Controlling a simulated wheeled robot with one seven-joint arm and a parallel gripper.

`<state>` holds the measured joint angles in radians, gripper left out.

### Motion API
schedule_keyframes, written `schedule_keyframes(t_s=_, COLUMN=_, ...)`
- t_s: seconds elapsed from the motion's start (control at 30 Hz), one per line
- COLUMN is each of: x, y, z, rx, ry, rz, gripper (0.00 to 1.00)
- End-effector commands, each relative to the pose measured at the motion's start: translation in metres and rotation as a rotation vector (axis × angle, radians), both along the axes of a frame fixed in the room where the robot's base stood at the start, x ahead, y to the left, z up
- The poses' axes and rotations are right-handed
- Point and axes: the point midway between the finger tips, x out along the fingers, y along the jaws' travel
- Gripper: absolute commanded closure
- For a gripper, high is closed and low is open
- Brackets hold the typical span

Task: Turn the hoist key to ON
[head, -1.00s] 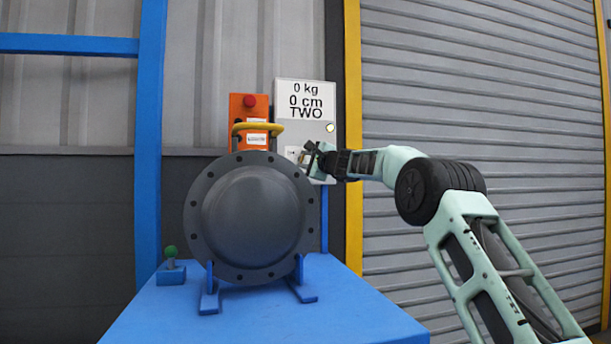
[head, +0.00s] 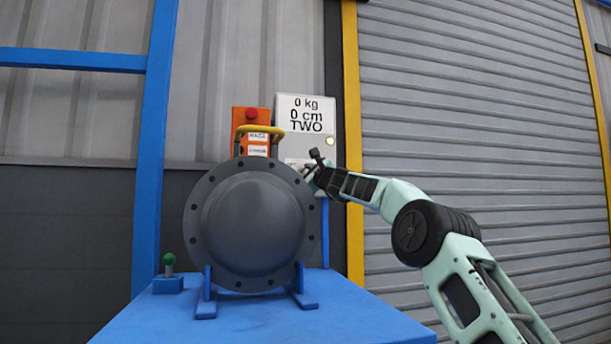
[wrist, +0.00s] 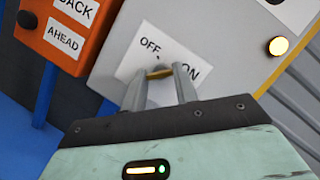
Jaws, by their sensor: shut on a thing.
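The hoist key (wrist: 160,73), a small brass-coloured piece, sits on the light grey control box (wrist: 225,35) in front of a white OFF/ON label (wrist: 140,58). My gripper (wrist: 159,82) is shut on the key, with one finger at each side of it. OFF shows above the key and ON to its right, partly behind a finger. The label appears tilted in the wrist view. In the head view my gripper (head: 311,168) is at the lower part of the control box (head: 306,115); the key is too small to make out there.
A lit lamp (wrist: 278,46) is on the box. An orange button panel (head: 240,120) stands left of it. A yellow post (head: 353,120) is to the right.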

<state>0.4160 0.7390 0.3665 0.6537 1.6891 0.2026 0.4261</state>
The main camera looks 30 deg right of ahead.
Motion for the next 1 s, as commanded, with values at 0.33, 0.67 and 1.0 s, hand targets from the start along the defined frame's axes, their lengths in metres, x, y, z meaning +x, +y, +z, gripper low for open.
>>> schedule_keyframes(t_s=0.33, x=0.0, y=-0.001, z=0.0, rx=-0.001, ry=0.0, rz=-0.002, gripper=0.52)
schedule_keyframes(t_s=0.67, x=-0.001, y=0.0, z=-0.001, rx=-0.001, ry=-0.001, rz=-0.001, gripper=0.49)
schedule_keyframes(t_s=1.0, x=-0.03, y=0.0, z=-0.015, rx=-0.002, ry=-0.001, rz=-0.002, gripper=0.49)
